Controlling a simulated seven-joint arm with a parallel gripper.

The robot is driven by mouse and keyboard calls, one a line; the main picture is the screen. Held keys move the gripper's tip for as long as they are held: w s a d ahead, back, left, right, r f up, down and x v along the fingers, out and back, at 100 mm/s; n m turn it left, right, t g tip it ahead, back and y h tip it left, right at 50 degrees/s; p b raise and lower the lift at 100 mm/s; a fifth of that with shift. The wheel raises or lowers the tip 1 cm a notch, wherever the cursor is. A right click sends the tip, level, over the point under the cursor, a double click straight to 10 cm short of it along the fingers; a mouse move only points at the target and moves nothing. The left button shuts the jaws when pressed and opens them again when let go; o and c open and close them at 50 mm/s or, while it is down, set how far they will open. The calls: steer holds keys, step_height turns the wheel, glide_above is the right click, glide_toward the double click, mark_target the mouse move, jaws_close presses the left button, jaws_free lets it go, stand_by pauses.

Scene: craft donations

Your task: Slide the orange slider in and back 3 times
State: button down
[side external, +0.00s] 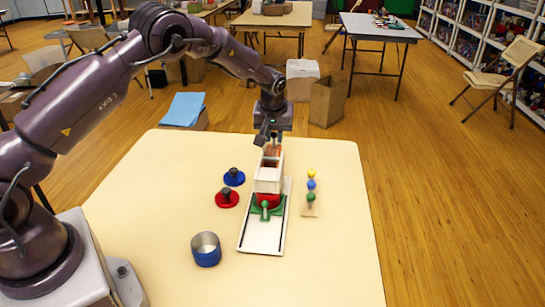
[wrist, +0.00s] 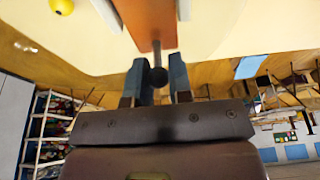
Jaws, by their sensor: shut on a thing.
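The orange slider (wrist: 150,22) sticks out of the far end of a white box-like housing (side external: 269,180); it also shows in the side view (side external: 272,150). A dark rod with a round knob (wrist: 158,76) is at the slider's outer end. My gripper (wrist: 159,84) is shut on the slider's knob, with one finger on each side. In the side view my gripper (side external: 272,137) is at the far end of the housing, pointing down. How far the slider reaches inside the housing is hidden.
The housing stands on a white tray (side external: 262,236) with red and green parts at its front. Red (side external: 227,199) and blue (side external: 234,177) knobbed discs and a blue-sided cup (side external: 206,250) are left. A peg strip with coloured balls (side external: 311,184) is right. The table's right side is clear.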

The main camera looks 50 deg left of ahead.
steer(key=c, duration=1.1)
jaws_free()
steer(key=shift+f, duration=0.1)
steer(key=shift+r, duration=3.9)
